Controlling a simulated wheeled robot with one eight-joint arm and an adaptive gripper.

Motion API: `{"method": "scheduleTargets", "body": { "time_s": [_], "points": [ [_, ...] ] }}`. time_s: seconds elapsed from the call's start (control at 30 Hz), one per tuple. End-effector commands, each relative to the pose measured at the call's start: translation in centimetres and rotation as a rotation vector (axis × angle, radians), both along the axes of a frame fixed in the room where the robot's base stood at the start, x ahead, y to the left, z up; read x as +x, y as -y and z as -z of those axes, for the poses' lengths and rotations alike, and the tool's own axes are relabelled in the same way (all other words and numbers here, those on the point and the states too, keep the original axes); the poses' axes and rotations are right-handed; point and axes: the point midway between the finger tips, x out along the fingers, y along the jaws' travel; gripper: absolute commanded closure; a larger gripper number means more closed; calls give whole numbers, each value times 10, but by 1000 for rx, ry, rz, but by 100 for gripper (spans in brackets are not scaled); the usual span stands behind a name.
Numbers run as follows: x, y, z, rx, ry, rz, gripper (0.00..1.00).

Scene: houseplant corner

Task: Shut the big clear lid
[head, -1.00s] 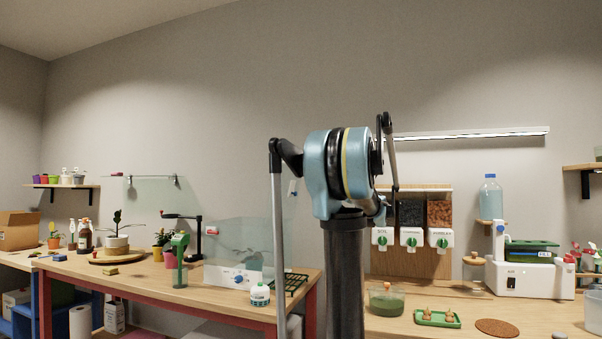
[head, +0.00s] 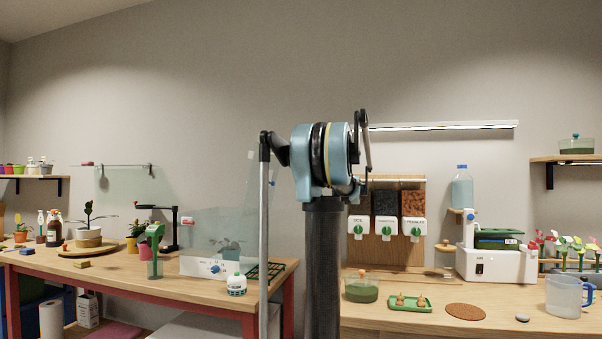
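A big clear box (head: 215,232) stands on the left table, with a white base front (head: 196,266) and a blue knob (head: 215,267). A faint clear pane (head: 250,185) rises at its right end, partly behind my arm; it looks like the lid standing raised, but its outline is hard to make out. A small plant shows dimly through the clear walls. My arm stands in the middle of the view and covers the area to the right of the box. My gripper is not in view.
The right counter holds a green tray (head: 410,304), a cork mat (head: 465,311), a white machine (head: 497,264) and a jug (head: 564,296).

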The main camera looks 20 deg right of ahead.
Motion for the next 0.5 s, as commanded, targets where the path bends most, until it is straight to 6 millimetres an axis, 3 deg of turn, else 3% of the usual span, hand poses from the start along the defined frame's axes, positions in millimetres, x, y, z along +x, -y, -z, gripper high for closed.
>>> {"method": "scheduleTargets", "body": {
  "time_s": [0.2, 0.5],
  "points": [
    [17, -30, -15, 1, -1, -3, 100],
    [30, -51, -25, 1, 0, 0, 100]
  ]
}}
